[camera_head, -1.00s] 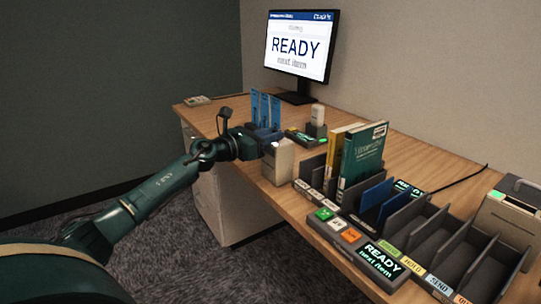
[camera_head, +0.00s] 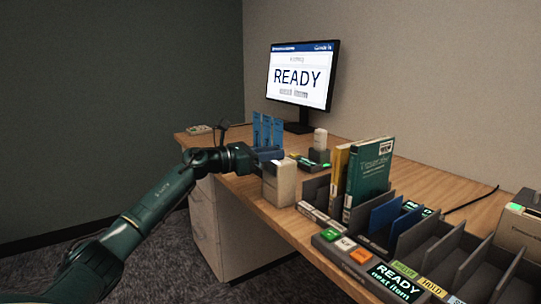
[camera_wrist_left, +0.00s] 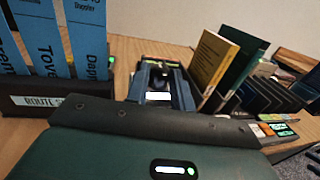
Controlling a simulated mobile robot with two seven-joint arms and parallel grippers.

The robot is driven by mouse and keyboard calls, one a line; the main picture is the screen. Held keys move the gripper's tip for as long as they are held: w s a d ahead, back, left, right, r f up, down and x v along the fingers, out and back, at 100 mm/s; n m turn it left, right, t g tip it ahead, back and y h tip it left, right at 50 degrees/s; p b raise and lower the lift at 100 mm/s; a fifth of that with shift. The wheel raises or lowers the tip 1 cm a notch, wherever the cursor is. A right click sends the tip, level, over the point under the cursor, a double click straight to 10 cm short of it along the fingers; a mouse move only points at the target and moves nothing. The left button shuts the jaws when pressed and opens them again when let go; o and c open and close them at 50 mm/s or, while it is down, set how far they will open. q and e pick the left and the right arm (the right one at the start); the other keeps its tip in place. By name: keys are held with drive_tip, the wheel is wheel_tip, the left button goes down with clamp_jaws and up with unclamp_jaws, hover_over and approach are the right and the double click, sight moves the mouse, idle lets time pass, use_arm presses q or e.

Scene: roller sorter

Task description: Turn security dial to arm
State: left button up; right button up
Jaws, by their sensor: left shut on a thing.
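My left gripper (camera_head: 266,160) is at the near edge of the desk, just behind and above the cream box (camera_head: 279,187). In the left wrist view its fingers (camera_wrist_left: 160,88) reach forward over a dark low unit, shut on a small dark part between them. This part appears to be the security dial; its face and setting are hidden by the fingers. The dark unit with a green-lit display (camera_head: 306,163) shows just beyond the gripper. My right gripper is in neither view.
Blue route cards (camera_head: 267,130) stand in a holder to the gripper's left. Books (camera_head: 369,172) and grey sorter slots (camera_head: 433,243) fill the desk to the right. The monitor (camera_head: 302,76) reads READY. The back of the desk has free room.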

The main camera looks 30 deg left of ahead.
use_arm(q)
drive_tip(key=o, duration=1)
drive_tip(key=shift+b+v, duration=0.6)
drive_tip(key=shift+v, duration=5.95)
drive_tip(key=shift+d, duration=0.1)
